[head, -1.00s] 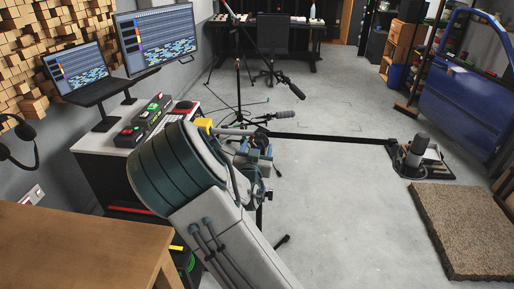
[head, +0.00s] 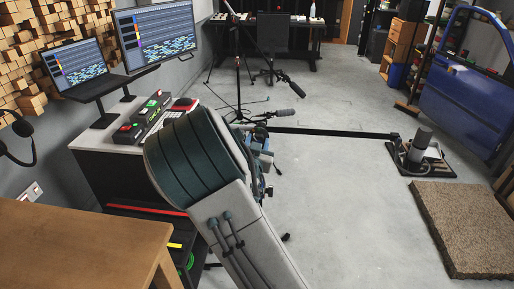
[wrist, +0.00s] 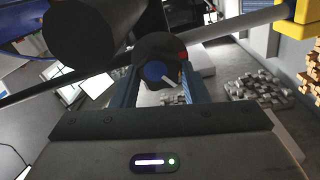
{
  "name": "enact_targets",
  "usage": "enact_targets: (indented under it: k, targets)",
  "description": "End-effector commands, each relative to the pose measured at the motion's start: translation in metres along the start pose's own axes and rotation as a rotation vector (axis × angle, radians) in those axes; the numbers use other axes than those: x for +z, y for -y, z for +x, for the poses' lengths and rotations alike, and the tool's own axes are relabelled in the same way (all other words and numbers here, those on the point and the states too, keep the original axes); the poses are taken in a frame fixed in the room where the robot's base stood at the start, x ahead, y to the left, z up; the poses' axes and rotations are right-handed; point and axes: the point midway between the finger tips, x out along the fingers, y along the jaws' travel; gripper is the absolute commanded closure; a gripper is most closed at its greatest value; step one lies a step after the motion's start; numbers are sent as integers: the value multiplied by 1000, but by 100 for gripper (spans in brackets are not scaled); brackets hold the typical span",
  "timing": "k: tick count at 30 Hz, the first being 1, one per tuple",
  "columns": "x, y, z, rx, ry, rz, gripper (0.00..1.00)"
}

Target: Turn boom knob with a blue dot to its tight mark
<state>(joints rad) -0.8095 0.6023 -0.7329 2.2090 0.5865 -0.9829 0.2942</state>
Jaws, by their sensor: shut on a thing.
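The boom knob with a blue dot (wrist: 157,72) shows in the wrist view as a dark round knob with a blue centre and a white pointer toward the lower right. A small red mark (wrist: 183,55) shows at its upper right. My gripper (wrist: 160,84) is shut on the knob, one blue-grey finger on each side. A thin boom rod (wrist: 225,27) passes behind the knob. In the head view my arm hides the knob and most of my gripper. A dark boom bar (head: 330,133) runs right from there.
A large dark cylinder (wrist: 88,28) is close to my gripper at upper left in the wrist view. A yellow part (wrist: 302,18) is at upper right. The desk with a mixer (head: 150,118) stands left of my arm. A wooden table (head: 75,240) is at front left.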

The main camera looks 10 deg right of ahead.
Motion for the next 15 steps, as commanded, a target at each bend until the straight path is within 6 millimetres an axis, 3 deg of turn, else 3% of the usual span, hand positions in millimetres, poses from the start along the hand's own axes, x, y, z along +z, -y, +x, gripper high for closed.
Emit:
enact_targets:
  k: [15]
  targets:
    - [6, -4, 0, -1, -5, 403, 82]
